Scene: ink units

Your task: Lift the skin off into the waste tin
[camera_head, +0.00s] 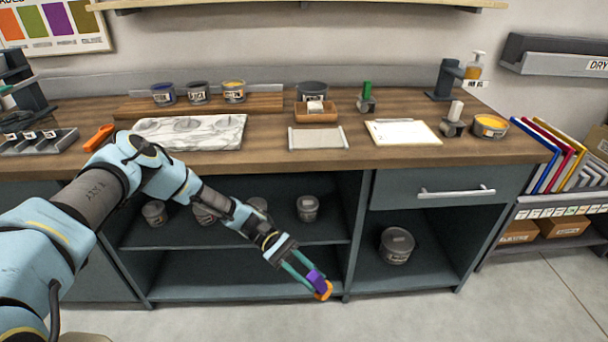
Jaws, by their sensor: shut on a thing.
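My gripper (316,281) is low in front of the cabinet, below counter height, and is shut on a small purple and orange thing (323,290). I cannot tell what this thing is. Three tins stand on a wooden riser at the back: a blue-topped tin (163,95), a dark-topped tin (198,93) and a yellow-topped tin (234,92). A larger dark grey tin (312,90) stands right of them. A wide tin with orange-yellow contents (490,127) stands at the counter's right end. I cannot tell which is the waste tin, and no skin is clearly visible.
A marble slab (190,133), an orange-handled tool (98,137), a grey tray (317,138) and a white sheet on a board (402,132) lie on the counter. Several grey tins, one a larger tin (397,246), stand on shelves below. The floor in front is clear.

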